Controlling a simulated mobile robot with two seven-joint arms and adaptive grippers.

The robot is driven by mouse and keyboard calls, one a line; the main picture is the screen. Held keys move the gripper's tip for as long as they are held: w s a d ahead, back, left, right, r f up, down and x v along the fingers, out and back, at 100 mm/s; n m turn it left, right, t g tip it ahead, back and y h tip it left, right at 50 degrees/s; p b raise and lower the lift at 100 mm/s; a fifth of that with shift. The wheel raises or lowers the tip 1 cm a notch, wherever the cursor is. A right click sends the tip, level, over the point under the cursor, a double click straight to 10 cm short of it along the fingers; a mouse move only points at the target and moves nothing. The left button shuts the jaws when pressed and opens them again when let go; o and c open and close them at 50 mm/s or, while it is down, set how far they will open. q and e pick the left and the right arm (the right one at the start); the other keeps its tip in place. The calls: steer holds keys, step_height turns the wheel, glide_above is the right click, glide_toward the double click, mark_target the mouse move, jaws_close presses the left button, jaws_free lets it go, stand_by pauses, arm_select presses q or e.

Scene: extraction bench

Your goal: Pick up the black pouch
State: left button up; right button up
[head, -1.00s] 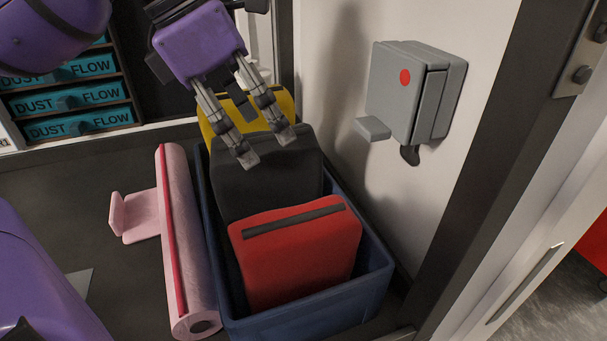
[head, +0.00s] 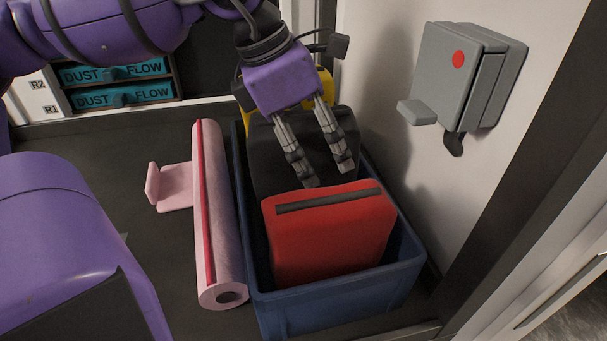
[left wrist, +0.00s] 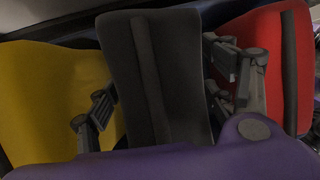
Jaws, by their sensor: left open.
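The black pouch (head: 265,160) stands upright in a blue bin (head: 330,305), between a yellow pouch (head: 328,88) behind and a red pouch (head: 325,240) in front. My left gripper (head: 328,174) is open and empty, with its fingers pointing down over the black pouch and hiding part of it. In the left wrist view the black pouch (left wrist: 155,80), with a dark strip along its middle, lies between the two spread fingers. I cannot tell whether the fingertips reach below its top. My right gripper is out of view.
A pink roll (head: 220,220) lies along the bin's left side, by a pink bracket (head: 172,187). A grey wall box (head: 460,75) with a red dot is at the right. Teal drawers (head: 120,95) labelled DUST FLOW stand at the back left.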

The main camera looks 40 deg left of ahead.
arm_select(q)
steer(key=shift+f, duration=0.25)
stand_by(0.3)
steer(key=shift+c, duration=0.4)
jaws_close()
